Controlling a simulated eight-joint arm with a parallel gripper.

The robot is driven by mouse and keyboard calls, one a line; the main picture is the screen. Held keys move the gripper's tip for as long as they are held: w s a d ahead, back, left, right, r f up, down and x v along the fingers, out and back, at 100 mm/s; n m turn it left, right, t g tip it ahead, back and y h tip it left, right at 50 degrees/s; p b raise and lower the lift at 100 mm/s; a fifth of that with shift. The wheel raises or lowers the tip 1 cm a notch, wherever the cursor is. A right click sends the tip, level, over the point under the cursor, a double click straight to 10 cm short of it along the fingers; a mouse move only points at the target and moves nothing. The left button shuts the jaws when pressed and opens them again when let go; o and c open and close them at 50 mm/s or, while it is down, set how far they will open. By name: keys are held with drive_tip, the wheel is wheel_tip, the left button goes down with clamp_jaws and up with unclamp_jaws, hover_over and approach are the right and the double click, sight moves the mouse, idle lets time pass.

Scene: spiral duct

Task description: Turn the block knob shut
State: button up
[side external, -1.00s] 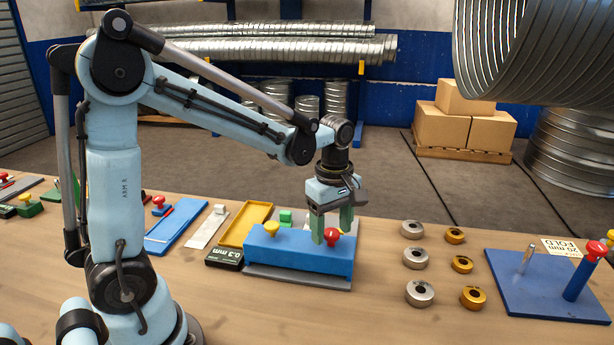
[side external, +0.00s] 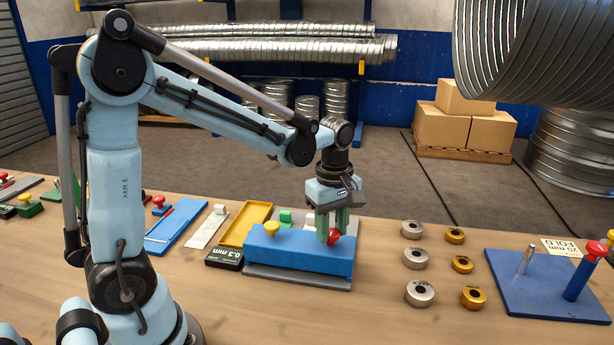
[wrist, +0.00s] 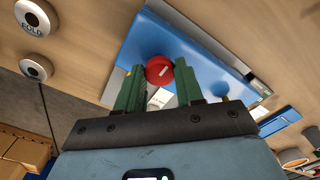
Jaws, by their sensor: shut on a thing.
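The blue block (side external: 290,258) lies on a grey plate on the bench, with a yellow knob (side external: 271,229) at its left and a red knob (side external: 334,239) at its right. My gripper (side external: 332,232) points down over the block's right end, its green fingers closed around the red knob. The fingers partly hide the knob in the side view.
Silver rings (side external: 415,258) and gold rings (side external: 462,264) stand to the right. Beyond them is a blue plate (side external: 545,290) with posts. A yellow tray (side external: 243,226) and a dark 0.3 mm block (side external: 224,258) lie to the left. The front bench is clear.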

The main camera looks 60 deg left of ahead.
drive_tip(key=m, duration=1.3)
drive_tip(key=shift+m, duration=2)
drive_tip(key=o, duration=1)
drive_tip(key=shift+o, duration=0.2)
drive_tip(key=shift+r, duration=0.1)
